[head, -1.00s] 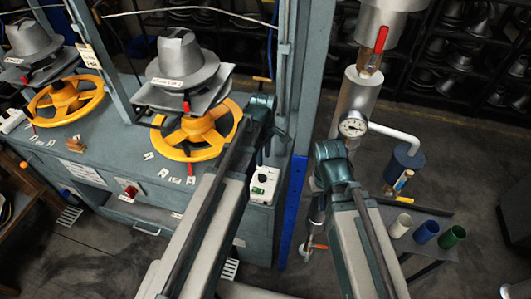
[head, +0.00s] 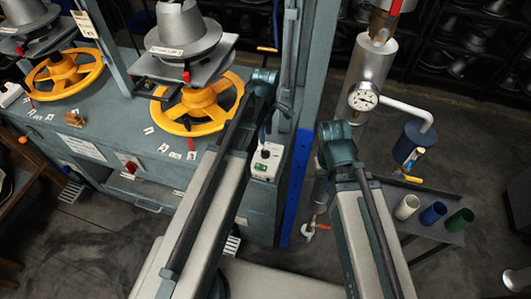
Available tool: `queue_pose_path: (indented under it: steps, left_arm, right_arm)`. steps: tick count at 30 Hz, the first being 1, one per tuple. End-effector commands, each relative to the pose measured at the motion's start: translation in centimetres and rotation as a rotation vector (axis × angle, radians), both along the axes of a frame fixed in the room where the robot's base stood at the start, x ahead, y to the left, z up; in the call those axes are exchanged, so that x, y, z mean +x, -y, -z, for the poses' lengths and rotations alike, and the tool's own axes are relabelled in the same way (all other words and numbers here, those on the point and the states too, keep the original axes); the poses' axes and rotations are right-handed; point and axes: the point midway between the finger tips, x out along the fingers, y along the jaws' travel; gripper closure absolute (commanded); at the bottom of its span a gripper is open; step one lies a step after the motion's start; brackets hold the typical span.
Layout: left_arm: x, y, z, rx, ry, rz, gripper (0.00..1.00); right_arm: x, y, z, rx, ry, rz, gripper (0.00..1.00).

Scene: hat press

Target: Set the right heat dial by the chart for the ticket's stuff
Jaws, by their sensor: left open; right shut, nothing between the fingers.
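The right heat dial is a black knob (head: 265,153) on a white box (head: 264,163) with a green patch, at the right end of the press bench. The knob's setting is too small to read. A paper tag (head: 84,23), perhaps the ticket, hangs on the left post; its writing is unreadable. A white printed plate (head: 82,147) on the bench front may be the chart; its text is unreadable. My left arm reaches up just left of the dial box, and my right arm stands to its right. Neither gripper can be made out; my arm links seem to hide them.
Grey hat forms (head: 180,32) stand above yellow handwheels (head: 198,103) on the bench (head: 120,112). A red switch (head: 131,166) is on its front. A steam pipe with a gauge (head: 363,97) rises at right, near a small table with white, blue and green cups (head: 433,213).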

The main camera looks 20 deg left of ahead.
Motion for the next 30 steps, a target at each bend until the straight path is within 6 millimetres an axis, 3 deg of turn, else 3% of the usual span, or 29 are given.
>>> queue_pose_path:
  steps: [1, 15, 29, 30]
  left_arm:
    - [0.0, 0.0, 1.5, 0.000, 0.000, 0.000, 0.55]
    - [0.0, 0.0, 7.6, 0.000, 0.000, 0.000, 0.55]
    - [0.0, 0.0, 8.4, 0.000, 0.000, 0.000, 0.55]
    - [0.0, 0.0, 8.4, 0.000, 0.000, 0.000, 0.62]
  right_arm:
    - [0.0, 0.0, 1.5, 0.000, 0.000, 0.000, 1.00]
    - [0.0, 0.0, 7.6, 0.000, 0.000, 0.001, 1.00]
    - [0.0, 0.0, 8.4, 0.000, 0.000, 0.001, 1.00]
    - [0.0, 0.0, 8.4, 0.000, 0.000, 0.001, 1.00]
